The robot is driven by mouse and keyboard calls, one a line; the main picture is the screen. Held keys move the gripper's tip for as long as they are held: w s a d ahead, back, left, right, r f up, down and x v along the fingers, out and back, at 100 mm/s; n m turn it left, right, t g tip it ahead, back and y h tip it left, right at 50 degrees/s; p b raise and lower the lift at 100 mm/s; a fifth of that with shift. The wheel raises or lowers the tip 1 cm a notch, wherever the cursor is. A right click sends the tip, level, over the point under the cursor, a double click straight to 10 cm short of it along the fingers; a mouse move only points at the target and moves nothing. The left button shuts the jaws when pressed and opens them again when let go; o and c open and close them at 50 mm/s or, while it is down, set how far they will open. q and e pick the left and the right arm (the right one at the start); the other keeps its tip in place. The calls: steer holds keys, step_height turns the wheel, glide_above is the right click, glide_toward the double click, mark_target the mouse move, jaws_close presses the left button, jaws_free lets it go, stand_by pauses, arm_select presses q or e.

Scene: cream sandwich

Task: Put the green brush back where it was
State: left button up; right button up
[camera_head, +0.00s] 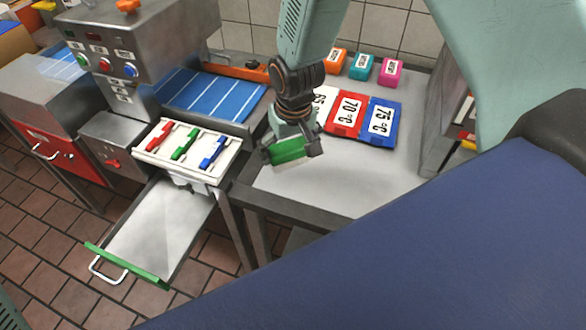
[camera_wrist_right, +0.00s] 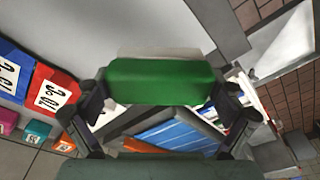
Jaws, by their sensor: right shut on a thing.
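My right gripper (camera_head: 292,146) is shut on the green brush (camera_head: 287,151), above the steel worktop near its left edge. The brush is a green block with a pale strip along its lower side. In the wrist view the brush (camera_wrist_right: 160,82) lies across between both fingers of the right gripper (camera_wrist_right: 160,98), with its pale edge at the top. I cannot tell which place the brush came from.
A white tray (camera_head: 152,157) with red, green and blue handled tools stands to the left, above an open drawer (camera_head: 150,235) with a green front. Temperature cards, including a red one (camera_head: 346,116), lie behind. Orange, teal (camera_head: 361,67) and pink blocks stand by the tiled wall.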

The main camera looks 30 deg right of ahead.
mark_target(288, 178)
steer(key=shift+a+f, duration=0.2)
steer(key=shift+f, duration=0.3)
steer(key=shift+a+f, duration=0.2)
steer(key=shift+f, duration=0.3)
steer(key=f, duration=0.2)
steer(key=d+f, duration=0.1)
steer(key=f, duration=0.1)
steer(key=shift+a+f, duration=0.1)
steer(key=shift+a, duration=0.25)
steer(key=o, duration=0.8)
steer(key=shift+d+f, duration=0.15)
steer(key=shift+d, duration=0.1)
steer(key=shift+c, duration=0.2)
steer(key=shift+a, duration=0.2)
